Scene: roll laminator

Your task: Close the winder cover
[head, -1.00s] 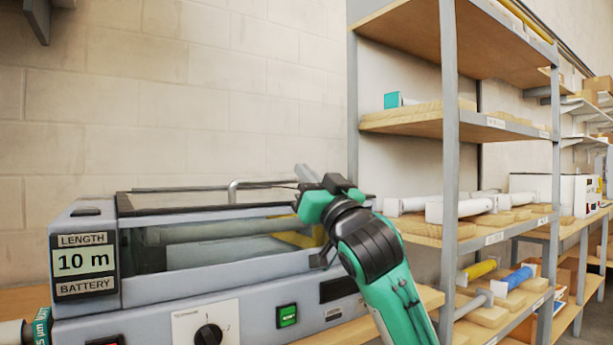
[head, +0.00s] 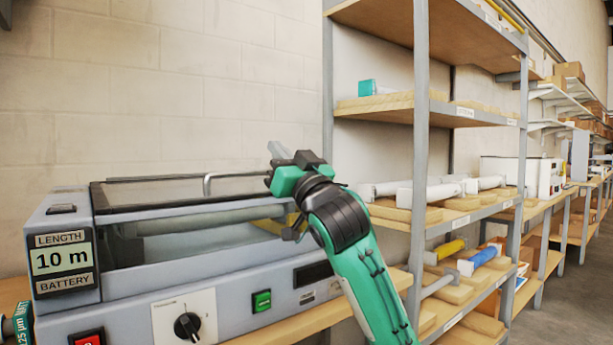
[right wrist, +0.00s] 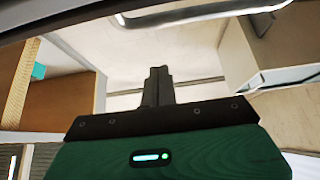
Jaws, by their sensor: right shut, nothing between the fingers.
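The winder cover (head: 130,191) is a dark-framed clear panel on top of the grey laminator (head: 120,285). It looks nearly flat over the winder opening, but I cannot tell whether it is fully down. A bent metal handle (head: 207,184) stands up from it. My right gripper (head: 277,152) is above the cover's right end, just right of the handle, with its fingers shut and empty. In the right wrist view the shut fingers (right wrist: 158,85) point up the picture, apart from a metal bar (right wrist: 205,12) at the top. My left gripper is not in view.
A metal shelf rack (head: 419,150) with wooden shelves and white rolls (head: 440,190) stands close on the right. A pale block wall (head: 150,90) is behind the laminator.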

